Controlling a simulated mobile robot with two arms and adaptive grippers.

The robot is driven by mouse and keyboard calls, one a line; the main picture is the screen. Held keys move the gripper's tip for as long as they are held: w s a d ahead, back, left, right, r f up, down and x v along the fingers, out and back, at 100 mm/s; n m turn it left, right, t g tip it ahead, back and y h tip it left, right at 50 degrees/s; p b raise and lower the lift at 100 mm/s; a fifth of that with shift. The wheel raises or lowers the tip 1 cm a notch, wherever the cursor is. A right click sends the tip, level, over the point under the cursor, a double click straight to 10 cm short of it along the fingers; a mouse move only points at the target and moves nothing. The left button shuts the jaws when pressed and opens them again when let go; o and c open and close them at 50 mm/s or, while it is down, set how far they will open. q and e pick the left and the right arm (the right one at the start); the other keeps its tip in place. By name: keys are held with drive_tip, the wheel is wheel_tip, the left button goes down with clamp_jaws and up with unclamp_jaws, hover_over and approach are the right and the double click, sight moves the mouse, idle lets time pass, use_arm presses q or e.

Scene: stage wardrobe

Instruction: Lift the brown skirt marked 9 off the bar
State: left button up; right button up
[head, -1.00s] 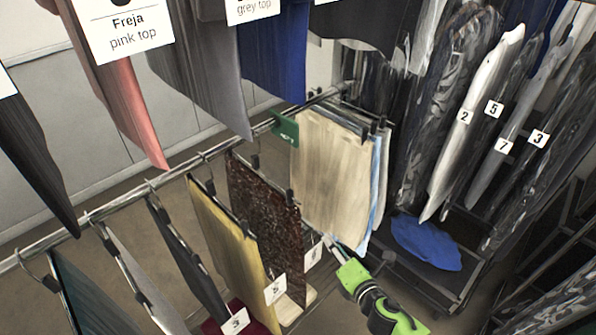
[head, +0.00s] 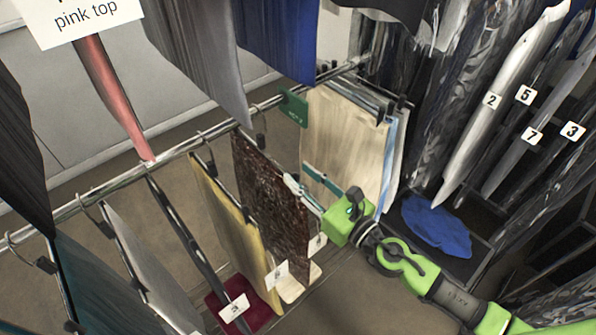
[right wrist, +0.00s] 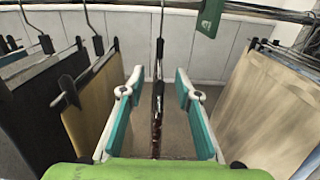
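The dark brown, mottled skirt (head: 268,195) hangs from the lower bar (head: 130,174) between a yellow skirt and a beige one. A white tag (head: 317,243) shows low by its edge; its number is too small to read. My right gripper (head: 300,178) reaches in from the right at the skirt's near edge. In the right wrist view the gripper (right wrist: 158,78) is open, with a teal-padded finger on each side of the skirt (right wrist: 157,110), seen edge-on. Both fingers look apart from the cloth. The skirt's hanger still hangs on the bar. My left gripper is not in view.
A yellow skirt (head: 232,225) hangs close on the left, a beige skirt (head: 340,145) on the right. A green divider (head: 294,108) sits on the bar. Tops hang above. Numbered garment bags (head: 490,105) and a blue cloth (head: 436,226) are at the right.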

sight(263, 143)
drive_tip(key=shift+w+a, duration=0.25)
drive_tip(key=shift+w, duration=0.25)
drive_tip(key=x, duration=1.2)
drive_tip(key=shift+w+a+r+p, duration=0.1)
drive_tip(key=shift+w+a+p, duration=0.1)
drive_tip(key=shift+p, duration=0.1)
drive_tip(key=shift+w+a, duration=0.4)
drive_tip(key=shift+w, duration=0.2)
drive_tip(key=shift+w+a, duration=0.3)
drive_tip(key=shift+s+d, duration=0.1)
drive_tip(key=shift+f, duration=0.25)
clamp_jaws()
drive_tip(key=shift+r, duration=0.1)
